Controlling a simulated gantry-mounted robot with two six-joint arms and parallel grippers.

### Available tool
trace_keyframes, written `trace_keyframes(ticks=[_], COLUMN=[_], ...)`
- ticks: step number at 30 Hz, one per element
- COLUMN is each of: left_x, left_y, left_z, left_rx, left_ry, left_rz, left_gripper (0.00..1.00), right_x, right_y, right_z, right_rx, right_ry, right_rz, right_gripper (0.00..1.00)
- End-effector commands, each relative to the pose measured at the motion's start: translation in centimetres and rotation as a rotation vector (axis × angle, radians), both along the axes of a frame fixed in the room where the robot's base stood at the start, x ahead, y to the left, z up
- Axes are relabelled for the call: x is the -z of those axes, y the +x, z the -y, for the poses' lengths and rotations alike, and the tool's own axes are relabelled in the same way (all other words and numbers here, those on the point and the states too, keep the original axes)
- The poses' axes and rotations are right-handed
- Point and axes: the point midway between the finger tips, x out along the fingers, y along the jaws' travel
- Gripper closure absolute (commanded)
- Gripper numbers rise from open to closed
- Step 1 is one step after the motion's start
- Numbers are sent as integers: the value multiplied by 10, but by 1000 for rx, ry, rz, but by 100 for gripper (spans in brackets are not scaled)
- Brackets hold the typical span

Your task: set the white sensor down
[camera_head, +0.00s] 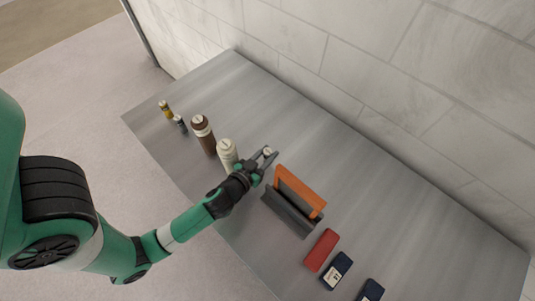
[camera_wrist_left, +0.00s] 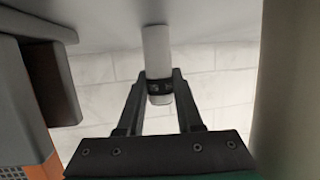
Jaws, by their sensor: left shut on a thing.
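My left gripper (camera_head: 265,156) reaches in from the left over the grey table in the head view. It is shut on the white sensor (camera_head: 268,151), a small pale piece between its fingertips. In the left wrist view the sensor (camera_wrist_left: 157,50) is a white cylinder with a dark band, held between the two fingers of the gripper (camera_wrist_left: 160,86). Its far end meets or comes very close to the grey surface (camera_wrist_left: 100,22); I cannot tell whether it touches. My right gripper is not in view.
A red block (camera_head: 321,250) and dark boxes (camera_head: 337,270) lie nearer. Table behind is clear.

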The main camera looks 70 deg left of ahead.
Motion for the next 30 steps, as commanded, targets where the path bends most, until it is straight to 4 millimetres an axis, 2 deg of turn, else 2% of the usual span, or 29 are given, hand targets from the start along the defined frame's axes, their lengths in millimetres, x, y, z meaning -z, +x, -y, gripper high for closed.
trace_keyframes(ticks=[4,5,9,10,21,26,30], left_x=[4,4,2,2,-2,-7,-17], left_y=[0,0,0,0,-1,-24,-54], left_z=[0,0,0,0,1,17,39], left_rx=[0,0,0,-1,0,5,12], left_ry=[0,0,0,0,0,1,2], left_rz=[0,0,0,0,-1,-3,-4], left_gripper=[100,63,38,35,35,35,35], right_x=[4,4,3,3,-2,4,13], right_y=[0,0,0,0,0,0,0], right_z=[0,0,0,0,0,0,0], right_rx=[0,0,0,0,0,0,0], right_ry=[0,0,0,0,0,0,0], right_rz=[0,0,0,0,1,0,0], right_gripper=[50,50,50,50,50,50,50])
